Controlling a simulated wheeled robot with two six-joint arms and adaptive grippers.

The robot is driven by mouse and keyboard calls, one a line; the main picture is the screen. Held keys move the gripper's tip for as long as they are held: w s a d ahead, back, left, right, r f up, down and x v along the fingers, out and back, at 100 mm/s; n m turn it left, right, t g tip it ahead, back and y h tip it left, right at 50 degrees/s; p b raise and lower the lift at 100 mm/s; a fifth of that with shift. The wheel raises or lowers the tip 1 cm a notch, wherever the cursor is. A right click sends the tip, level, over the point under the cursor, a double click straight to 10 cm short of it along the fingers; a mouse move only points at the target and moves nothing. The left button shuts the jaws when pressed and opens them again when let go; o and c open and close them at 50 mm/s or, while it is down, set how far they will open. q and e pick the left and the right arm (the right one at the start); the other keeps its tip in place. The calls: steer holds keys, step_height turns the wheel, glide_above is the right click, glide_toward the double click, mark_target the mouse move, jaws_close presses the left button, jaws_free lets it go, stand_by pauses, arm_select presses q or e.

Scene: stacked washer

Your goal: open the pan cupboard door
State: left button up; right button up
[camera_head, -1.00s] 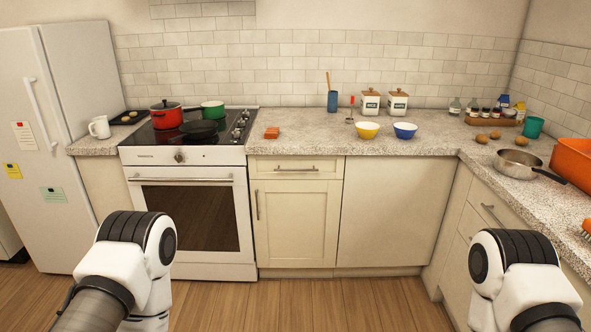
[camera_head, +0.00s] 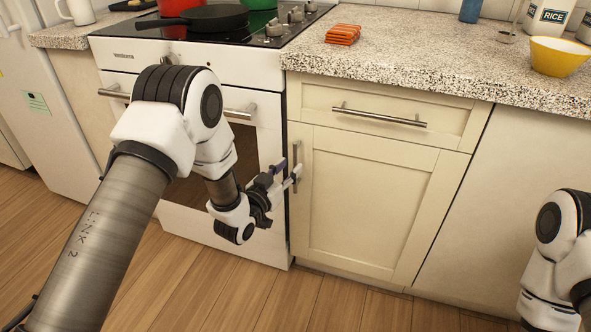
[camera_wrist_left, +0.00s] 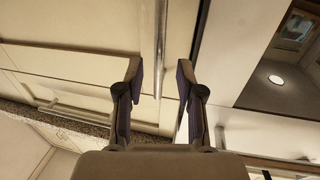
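The pan cupboard door (camera_head: 368,203) is a cream framed panel under a drawer, right of the oven. It is closed, flush with the cabinet. Its vertical metal bar handle (camera_head: 295,205) is on the door's left edge. My left gripper (camera_head: 288,168) is at the upper part of this handle, fingers pointing at the door. In the left wrist view the left gripper (camera_wrist_left: 159,72) is open, and the handle (camera_wrist_left: 160,45) runs between the two fingers, with gaps visible. Whether a finger touches it I cannot tell. Of my right arm only links show; its gripper is out of view.
The drawer (camera_head: 385,110) above has a horizontal handle (camera_head: 378,116). The oven (camera_head: 180,80) with its bar handle stands close left of my gripper. The counter (camera_head: 440,65) overhangs above. The floor (camera_head: 230,290) in front of the door is clear.

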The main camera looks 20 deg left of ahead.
mark_target(294, 163)
arm_select(q)
steer(key=x, duration=0.3)
steer(key=shift+w+d+b, duration=0.15)
steer(key=shift+w+b, duration=0.2)
steer(key=shift+w, duration=0.05)
jaws_close()
steer(key=shift+s, duration=0.1)
